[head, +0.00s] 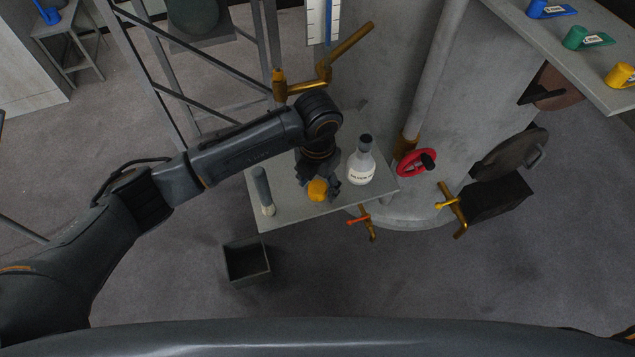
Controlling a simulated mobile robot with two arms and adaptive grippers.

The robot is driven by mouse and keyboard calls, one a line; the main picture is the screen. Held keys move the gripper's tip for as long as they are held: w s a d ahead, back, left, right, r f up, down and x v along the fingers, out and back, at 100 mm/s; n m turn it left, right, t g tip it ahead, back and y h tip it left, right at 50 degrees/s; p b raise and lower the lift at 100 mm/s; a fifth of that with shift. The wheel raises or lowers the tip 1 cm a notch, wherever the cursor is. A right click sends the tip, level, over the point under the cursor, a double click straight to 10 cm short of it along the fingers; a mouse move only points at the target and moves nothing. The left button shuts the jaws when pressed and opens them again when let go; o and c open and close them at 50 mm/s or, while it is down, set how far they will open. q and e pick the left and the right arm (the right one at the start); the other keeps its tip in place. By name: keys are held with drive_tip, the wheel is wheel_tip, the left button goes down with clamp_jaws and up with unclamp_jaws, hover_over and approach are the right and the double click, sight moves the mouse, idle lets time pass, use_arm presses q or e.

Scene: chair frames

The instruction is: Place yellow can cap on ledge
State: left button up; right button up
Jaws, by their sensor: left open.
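A small rounded yellow piece, which looks like the yellow can cap (317,190), is at the fingers of my left gripper (322,186), over the grey ledge (290,213). The gripper points down and its fingers are open beside the cap. They hide part of it, and I cannot tell whether they touch it or whether it rests on the ledge. My right gripper is not in view.
A white labelled bottle (361,167) stands right of the gripper, and a grey cylinder (263,190) stands to its left. An open dark bin (247,263) is on the floor below. A shelf (546,49) at upper right holds blue, green and yellow items.

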sight(317, 187)
use_arm(q)
drive_tip(key=shift+r, duration=0.15)
wheel_tip(317, 187, up, 12)
drive_tip(key=b, duration=0.2)
